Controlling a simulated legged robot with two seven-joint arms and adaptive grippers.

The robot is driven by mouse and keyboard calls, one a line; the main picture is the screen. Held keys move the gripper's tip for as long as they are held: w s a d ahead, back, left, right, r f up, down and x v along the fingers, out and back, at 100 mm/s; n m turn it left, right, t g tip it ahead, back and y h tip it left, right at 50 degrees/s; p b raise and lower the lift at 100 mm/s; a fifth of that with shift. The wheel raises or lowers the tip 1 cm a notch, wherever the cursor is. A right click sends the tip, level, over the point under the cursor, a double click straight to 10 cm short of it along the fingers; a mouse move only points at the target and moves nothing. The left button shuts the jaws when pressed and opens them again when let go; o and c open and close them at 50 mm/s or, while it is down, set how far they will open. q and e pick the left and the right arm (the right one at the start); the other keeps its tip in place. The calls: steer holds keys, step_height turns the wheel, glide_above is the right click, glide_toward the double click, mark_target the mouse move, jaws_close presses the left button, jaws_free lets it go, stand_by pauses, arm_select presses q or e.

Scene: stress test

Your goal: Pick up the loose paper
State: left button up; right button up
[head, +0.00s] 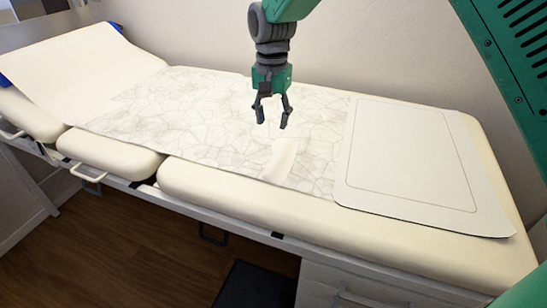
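A wrinkled whitish paper sheet (190,120) with a web of crease lines lies across the middle of a cream padded examination table (240,200). A smoother pale patch (282,160) shows near its front edge; I cannot tell whether it is a fold or a separate piece. My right gripper (272,125) points down above the sheet, its two dark fingers apart with nothing between them. Whether the fingertips touch the paper is hard to tell, but they appear above it. My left gripper is not in view.
A flat pale mat (410,160) with a thin outlined border lies on the table's right part, next to the wrinkled sheet. The raised backrest (80,65) is at the left. A wall (370,50) stands behind. A dark step (255,288) is on the floor in front.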

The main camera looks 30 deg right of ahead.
steer(key=b, duration=0.2)
glide_above(274, 162)
steer(key=f, duration=0.7)
steer(key=shift+w+a+f, duration=0.2)
steer(key=shift+a+f, duration=0.05)
steer(key=shift+f, duration=0.05)
steer(key=shift+d+f, duration=0.2)
steer(key=shift+f, duration=0.15)
step_height(274, 162, down, 5)
steer(key=b, duration=0.2)
steer(key=shift+s+b, duration=0.15)
steer(key=shift+b, duration=0.25)
steer(key=shift+r, duration=0.15)
jaws_close()
